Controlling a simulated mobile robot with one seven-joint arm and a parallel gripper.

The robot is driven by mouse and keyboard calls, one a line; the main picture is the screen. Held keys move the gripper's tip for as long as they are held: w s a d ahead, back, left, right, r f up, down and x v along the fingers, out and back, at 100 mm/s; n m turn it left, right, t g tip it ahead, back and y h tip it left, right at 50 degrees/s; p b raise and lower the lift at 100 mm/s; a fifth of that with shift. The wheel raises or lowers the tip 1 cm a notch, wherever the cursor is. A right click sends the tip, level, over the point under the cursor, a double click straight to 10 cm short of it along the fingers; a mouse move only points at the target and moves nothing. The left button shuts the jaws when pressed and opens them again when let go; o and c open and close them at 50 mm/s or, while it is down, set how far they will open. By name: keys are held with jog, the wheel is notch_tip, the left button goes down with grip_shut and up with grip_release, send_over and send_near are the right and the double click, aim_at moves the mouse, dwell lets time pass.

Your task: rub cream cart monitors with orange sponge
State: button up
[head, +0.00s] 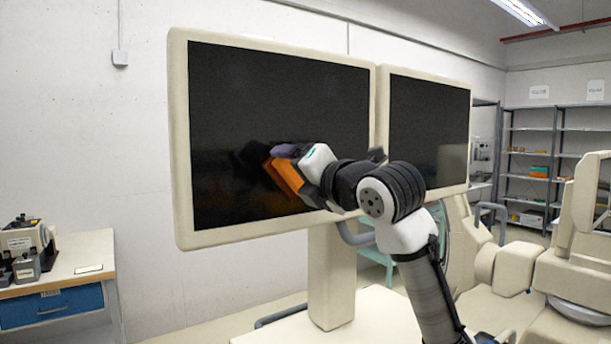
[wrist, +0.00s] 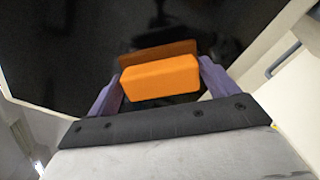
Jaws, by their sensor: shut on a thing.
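Two cream-framed monitors stand side by side on the cream cart (head: 332,280).
A workbench with a blue drawer (head: 52,306) and small devices stands at the lower left. Grey shelves (head: 530,160) are at the back right. A cream jointed structure (head: 575,230) stands at the right.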

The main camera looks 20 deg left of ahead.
aim_at(283, 166)
jog(key=shift+s+a, duration=1)
jog(key=shift+s, duration=0.25)
jog(key=shift+r+p, duration=0.6)
jog(key=shift+r, duration=0.25)
jog(key=shift+w+d+p, duration=0.5)
jog(key=shift+w+d, duration=0.25)
jog(key=shift+w, duration=0.25)
jog(key=shift+w+d+p, duration=0.45)
jog(key=shift+w+d, duration=0.3)
jog(key=shift+w, duration=0.2)
jog(key=w+d, duration=0.5)
jog(key=w, duration=0.2)
jog(key=shift+d, duration=0.2)
jog(key=shift+s+d+f, duration=0.1)
jog(key=shift+s, duration=0.05)
jog(key=shift+b+v, duration=0.75)
jog(key=shift+v, duration=2.15)
